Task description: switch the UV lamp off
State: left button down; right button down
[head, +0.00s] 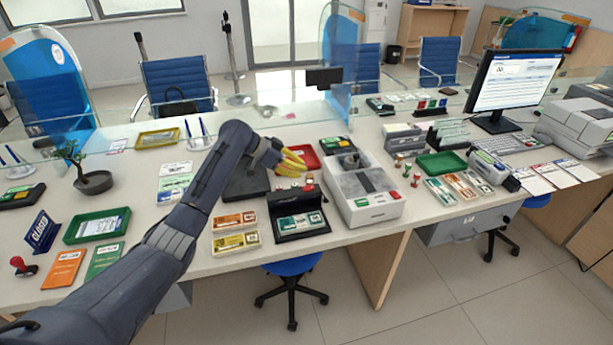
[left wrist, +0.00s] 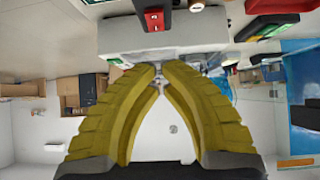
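No part in view is clearly labelled as the UV lamp. My left gripper (head: 303,164) has yellow fingers drawn together, empty, above the counter between these two. In the left wrist view its fingertips (left wrist: 161,72) nearly meet before a pale box (left wrist: 158,38). A red and dark switch-like part (left wrist: 157,17) shows above them. My right gripper is out of view.
A red tray (head: 304,155) lies behind the gripper. A black case (head: 299,222) and banknote bundles (head: 235,242) lie at the front edge. A green tray (head: 441,164) and monitor (head: 513,82) stand right. A glass screen runs along the back.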

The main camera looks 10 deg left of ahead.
pick_arm(q)
jog(key=shift+v, duration=2.95)
jog(key=shift+s, duration=0.1)
